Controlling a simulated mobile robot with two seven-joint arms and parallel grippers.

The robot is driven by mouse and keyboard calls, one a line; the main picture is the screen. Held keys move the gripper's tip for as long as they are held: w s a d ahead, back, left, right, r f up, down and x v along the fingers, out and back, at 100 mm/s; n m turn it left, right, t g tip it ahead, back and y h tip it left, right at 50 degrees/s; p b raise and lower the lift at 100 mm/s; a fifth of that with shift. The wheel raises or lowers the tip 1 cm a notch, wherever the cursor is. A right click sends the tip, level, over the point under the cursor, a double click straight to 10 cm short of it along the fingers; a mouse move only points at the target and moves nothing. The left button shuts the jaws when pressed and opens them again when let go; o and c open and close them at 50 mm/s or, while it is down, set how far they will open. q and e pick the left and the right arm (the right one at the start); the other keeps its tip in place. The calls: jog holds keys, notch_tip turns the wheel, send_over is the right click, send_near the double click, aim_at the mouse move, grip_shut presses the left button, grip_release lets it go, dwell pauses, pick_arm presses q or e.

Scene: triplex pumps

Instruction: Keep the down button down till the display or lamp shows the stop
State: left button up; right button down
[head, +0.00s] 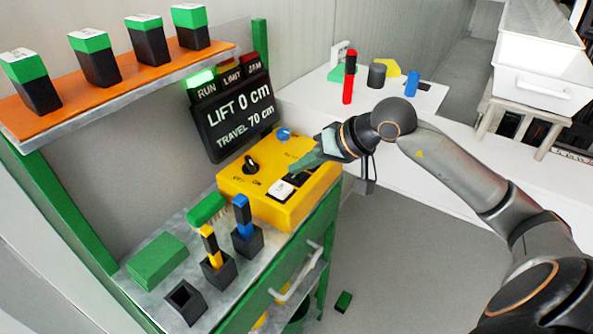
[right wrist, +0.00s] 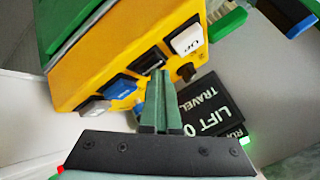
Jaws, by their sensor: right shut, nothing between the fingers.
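The yellow control box (head: 262,208) carries a white UP button (head: 282,189), which also shows in the right wrist view (right wrist: 187,40). A dark button (right wrist: 150,58), apparently the down button, sits beside it. My right gripper (head: 294,172) is shut and empty, its tips at the dark button and partly hiding it. I cannot tell whether they touch or how far the button is pressed. The display (head: 238,115) reads LIFT 0 cm, TRAVEL 70 cm. My left gripper is out of view.
A black knob (head: 251,164) and a blue knob (head: 284,134) stand on the box. Black holders with yellow (head: 211,247) and blue (head: 243,217) pieces stand in front. An orange shelf (head: 118,86) bears several green-black blocks. A white counter (head: 392,130) lies behind my right arm.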

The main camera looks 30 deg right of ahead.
aim_at(301, 177)
jog(key=shift+r+p, duration=0.4)
jog(key=shift+r, duration=0.5)
jog(key=shift+r+p, duration=1.4)
jog(key=shift+r, duration=1.15)
